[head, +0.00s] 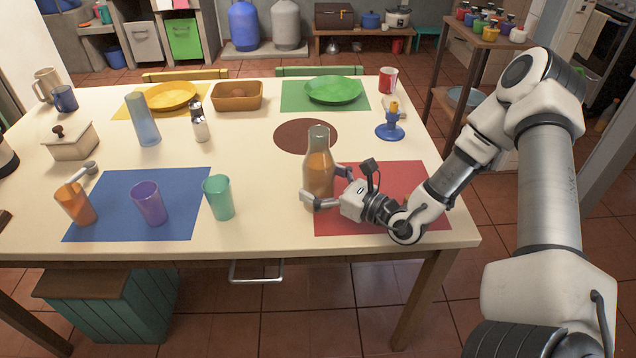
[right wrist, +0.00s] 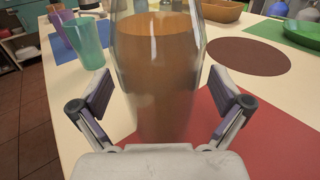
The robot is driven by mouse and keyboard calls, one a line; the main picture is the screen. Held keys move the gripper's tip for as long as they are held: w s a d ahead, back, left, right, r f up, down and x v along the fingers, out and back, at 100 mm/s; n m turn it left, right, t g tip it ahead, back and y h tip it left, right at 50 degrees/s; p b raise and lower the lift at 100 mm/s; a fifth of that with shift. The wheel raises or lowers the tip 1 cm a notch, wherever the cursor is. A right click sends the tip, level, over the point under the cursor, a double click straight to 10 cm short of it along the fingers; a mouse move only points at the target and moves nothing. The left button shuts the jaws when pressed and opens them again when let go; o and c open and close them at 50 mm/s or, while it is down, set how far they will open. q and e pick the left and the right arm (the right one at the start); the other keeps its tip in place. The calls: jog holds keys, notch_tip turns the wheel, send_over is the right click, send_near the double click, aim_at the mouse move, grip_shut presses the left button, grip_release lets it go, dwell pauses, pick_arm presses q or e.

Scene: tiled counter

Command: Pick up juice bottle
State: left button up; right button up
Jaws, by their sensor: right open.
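The juice bottle (head: 319,172) is clear glass with orange juice inside. It stands upright on the table at the left edge of the red placemat (head: 400,182). In the right wrist view the bottle (right wrist: 158,75) fills the middle, between the two fingers. My right gripper (head: 326,188) is open around the bottle's lower part, one finger on each side. In the right wrist view a gap shows between the bottle and each finger of the gripper (right wrist: 160,108). My left gripper is not in view.
A teal cup (head: 218,198), a purple cup (head: 149,204) and an orange cup (head: 75,205) stand around the blue placemat (head: 185,183). A brown round mat (head: 292,136) lies behind the bottle. A blue candle holder (head: 390,128) stands at the back right.

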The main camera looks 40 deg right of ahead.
jog(key=shift+r, duration=0.1)
jog(key=shift+c, duration=0.7)
jog(key=c, duration=1.7)
jog(key=shift+c, duration=0.2)
